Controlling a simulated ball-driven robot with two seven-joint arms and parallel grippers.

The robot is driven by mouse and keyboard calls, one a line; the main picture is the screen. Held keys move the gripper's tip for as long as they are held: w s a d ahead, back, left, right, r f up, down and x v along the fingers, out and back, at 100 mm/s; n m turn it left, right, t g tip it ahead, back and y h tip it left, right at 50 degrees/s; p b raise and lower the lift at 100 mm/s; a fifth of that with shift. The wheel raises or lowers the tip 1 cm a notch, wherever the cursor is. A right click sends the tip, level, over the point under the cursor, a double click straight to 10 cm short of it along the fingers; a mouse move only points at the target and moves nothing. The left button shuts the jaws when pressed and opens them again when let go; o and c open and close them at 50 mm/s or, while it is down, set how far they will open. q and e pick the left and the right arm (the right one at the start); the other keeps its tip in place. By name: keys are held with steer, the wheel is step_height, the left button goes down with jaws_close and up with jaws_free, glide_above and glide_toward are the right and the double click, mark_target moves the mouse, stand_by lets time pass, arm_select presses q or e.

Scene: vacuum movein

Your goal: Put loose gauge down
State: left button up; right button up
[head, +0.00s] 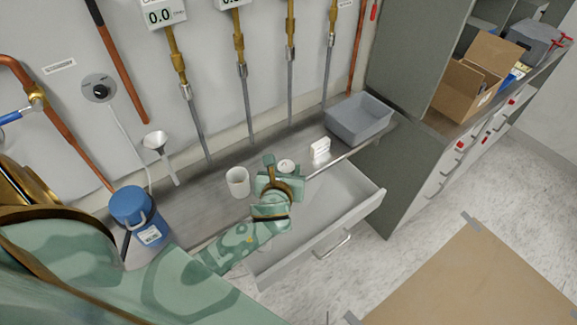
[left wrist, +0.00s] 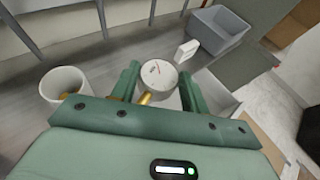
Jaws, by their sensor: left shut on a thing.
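The loose gauge (head: 287,165) has a round white face and a brass stem. In the left wrist view the gauge (left wrist: 158,73) sits between my two green fingertips, its face turned up towards the camera. My left gripper (head: 272,172) is shut on it, over the front part of the metal bench (head: 205,192). I cannot tell whether the gauge touches the bench top. The gripper hides part of the gauge in the head view. My right gripper is not in view.
A white cup (head: 237,183) stands just left of the gripper. A small white block (head: 320,148) and a grey bin (head: 358,118) are to the right. An open drawer (head: 347,222) juts out below the bench edge.

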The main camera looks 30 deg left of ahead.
arm_select(q)
steer(key=w+a+f+b, duration=0.1)
steer(key=w+f, duration=0.1)
steer(key=w+a+f+b, duration=0.1)
steer(key=w+f, duration=0.1)
steer(key=w+a+f+b, duration=0.1)
steer(key=w+f, duration=0.2)
steer(key=shift+w+a, duration=0.1)
steer(key=shift+a, duration=0.05)
steer(key=f+b, duration=0.1)
steer(key=f, duration=0.1)
steer(key=f+b, duration=0.1)
steer(key=f, duration=0.1)
steer(key=shift+w+a+b, duration=0.1)
steer(key=shift+w+b, duration=0.15)
steer(key=shift+b, duration=0.1)
steer(key=shift+r, duration=0.2)
steer(key=shift+f, duration=0.1)
steer(key=o, duration=1)
